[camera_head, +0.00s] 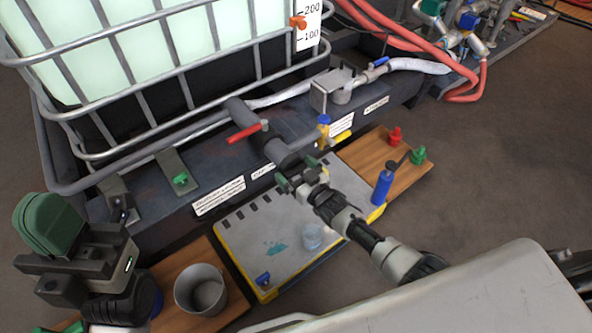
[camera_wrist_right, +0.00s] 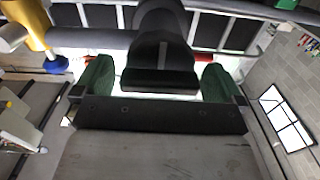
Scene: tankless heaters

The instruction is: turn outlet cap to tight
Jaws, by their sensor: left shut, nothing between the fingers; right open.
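The dark outlet cap (camera_wrist_right: 160,82) sits at the end of the black outlet valve (camera_head: 270,138), which has a red lever handle (camera_head: 247,132) and projects from the caged tank. My right gripper (camera_head: 298,173) is at the valve's near end. In the right wrist view, its two green fingers (camera_wrist_right: 157,80) stand open on either side of the cap, with gaps visible on both sides. In the head view the gripper mostly hides the cap. I cannot tell how tight the cap is. My left gripper (camera_head: 48,226) is shut and empty at the far left, away from the valve.
A grey bucket (camera_head: 200,290) stands on a wooden board at lower left. A grey mat (camera_head: 240,246) with a clear cup (camera_head: 312,237) lies below the valve.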

